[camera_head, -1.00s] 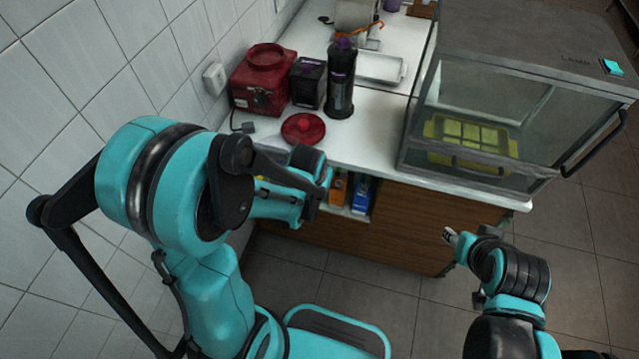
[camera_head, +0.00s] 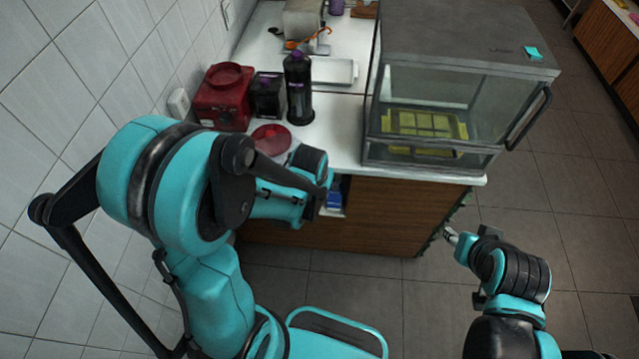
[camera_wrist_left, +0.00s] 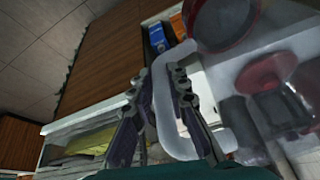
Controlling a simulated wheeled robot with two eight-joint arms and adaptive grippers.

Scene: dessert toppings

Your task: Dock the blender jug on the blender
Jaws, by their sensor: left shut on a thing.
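The translucent blender jug (camera_wrist_left: 172,142) has a pale looped handle and a red round part at one end in the left wrist view. My left gripper (camera_wrist_left: 158,82) is shut on its handle, a finger on each side. In the head view my left gripper (camera_head: 318,182) is over the counter's front edge, and my arm hides most of the jug. The red blender base (camera_head: 222,98) stands apart from it, against the wall on the counter. My right gripper (camera_head: 452,237) is over the floor, away from these things; its fingers are too small to read.
A red lid (camera_head: 271,137) lies on the white counter (camera_head: 335,125) in front of the base. A dark box (camera_head: 267,94) and a tall dark bottle (camera_head: 298,88) stand right of the base. A glass case (camera_head: 470,95) fills the counter's right end.

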